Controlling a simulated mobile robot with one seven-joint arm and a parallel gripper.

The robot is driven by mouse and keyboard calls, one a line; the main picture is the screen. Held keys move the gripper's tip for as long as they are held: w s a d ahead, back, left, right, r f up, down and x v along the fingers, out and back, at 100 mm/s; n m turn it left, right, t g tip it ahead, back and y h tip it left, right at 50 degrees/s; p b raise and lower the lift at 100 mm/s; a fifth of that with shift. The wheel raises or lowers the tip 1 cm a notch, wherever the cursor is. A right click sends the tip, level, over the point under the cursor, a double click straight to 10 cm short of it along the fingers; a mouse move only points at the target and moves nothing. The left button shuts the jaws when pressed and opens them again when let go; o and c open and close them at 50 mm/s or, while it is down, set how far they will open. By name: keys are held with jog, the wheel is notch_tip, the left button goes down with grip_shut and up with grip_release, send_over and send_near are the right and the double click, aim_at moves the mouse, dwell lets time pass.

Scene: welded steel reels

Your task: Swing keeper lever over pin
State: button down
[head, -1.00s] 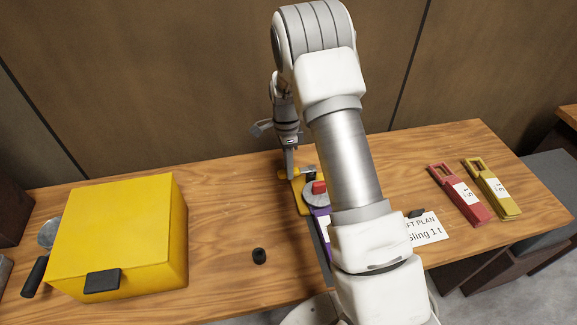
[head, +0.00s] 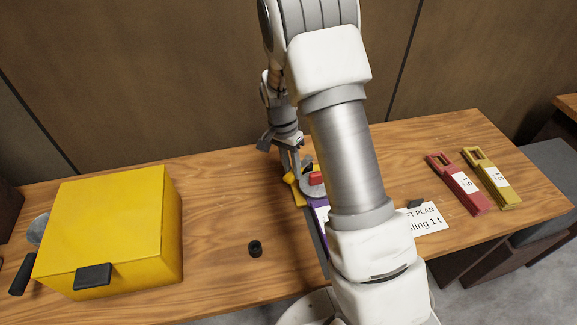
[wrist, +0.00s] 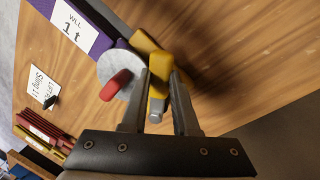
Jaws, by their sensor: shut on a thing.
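My gripper (wrist: 160,80) is shut on a yellow bar, which looks like the keeper lever (wrist: 157,65); its upper end sticks out past the fingertips. Next to it is a round grey disc (wrist: 117,72) with a red tab (wrist: 116,85) standing on it. I cannot tell which part is the pin. A purple sling piece (wrist: 82,36) with a white "WLL 1 t" label runs away from the disc. In the head view, my gripper (head: 291,170) is at the yellow parts (head: 298,196) beside the red tab (head: 317,178); my arm hides much of this.
A yellow box (head: 110,225) stands at the left of the wooden table, with a small black ring (head: 255,249) near it. The table between box and sling is mostly clear.

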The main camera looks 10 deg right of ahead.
jog(key=shift+s+d+n, duration=0.35)
jog(key=shift+n, duration=0.45)
jog(key=c, duration=0.7)
grip_release()
